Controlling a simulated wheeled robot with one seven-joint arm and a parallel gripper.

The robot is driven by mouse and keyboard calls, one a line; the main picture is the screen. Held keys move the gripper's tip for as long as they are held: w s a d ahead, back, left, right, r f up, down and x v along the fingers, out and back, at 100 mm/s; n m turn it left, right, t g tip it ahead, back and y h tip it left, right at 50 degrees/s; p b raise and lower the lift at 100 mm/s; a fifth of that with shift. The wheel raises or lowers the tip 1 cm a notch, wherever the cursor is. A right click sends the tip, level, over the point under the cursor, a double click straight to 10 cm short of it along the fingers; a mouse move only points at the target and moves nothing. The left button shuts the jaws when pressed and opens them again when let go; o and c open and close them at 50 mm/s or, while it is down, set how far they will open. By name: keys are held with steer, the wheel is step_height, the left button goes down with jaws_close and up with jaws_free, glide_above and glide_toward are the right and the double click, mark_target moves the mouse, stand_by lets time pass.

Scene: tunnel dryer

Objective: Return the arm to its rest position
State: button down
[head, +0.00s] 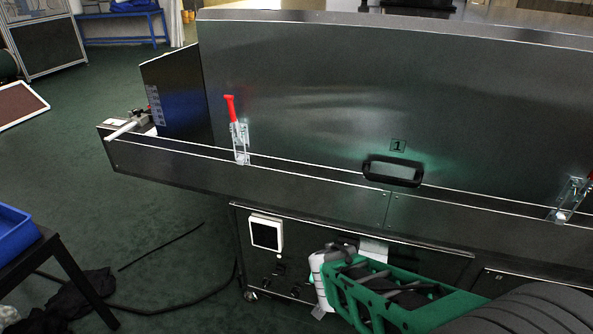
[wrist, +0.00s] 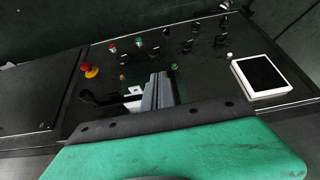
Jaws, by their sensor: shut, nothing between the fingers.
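My green arm reaches in from the lower right of the head view, in front of the lower cabinet of the dryer. My gripper (wrist: 158,90) shows in the wrist view as grey fingers close together, shut and empty, in front of the control panel (wrist: 210,75). In the head view the fingers are hard to make out at the arm's far end. How far the fingertips are from the panel, I cannot tell. The panel has several knobs and buttons, a red and yellow stop button (wrist: 91,71) and a white-framed screen (wrist: 262,76), also seen in the head view (head: 266,232).
The dryer's metal cover (head: 300,90) bears a black handle (head: 392,172) and the number 1. Red-tipped clamps (head: 237,130) stand along its ledge. A dark table with a blue bin (head: 14,232) stands at left. Cables lie on the green floor (head: 170,220), otherwise mostly clear between.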

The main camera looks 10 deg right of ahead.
steer(key=s+r+n+g+y+p, duration=0.1)
steer(key=s+r+p, duration=0.4)
steer(key=r+p, duration=0.7)
steer(key=s+a+r+n+g+y+p, duration=0.1)
steer(key=s+r+n+p, duration=0.3)
steer(key=r+p, duration=0.9)
steer(key=w+v, duration=0.2)
steer(key=v, duration=1.1)
steer(key=shift+w+r, duration=0.3)
steer(key=shift+r, duration=0.1)
steer(key=shift+a, duration=0.15)
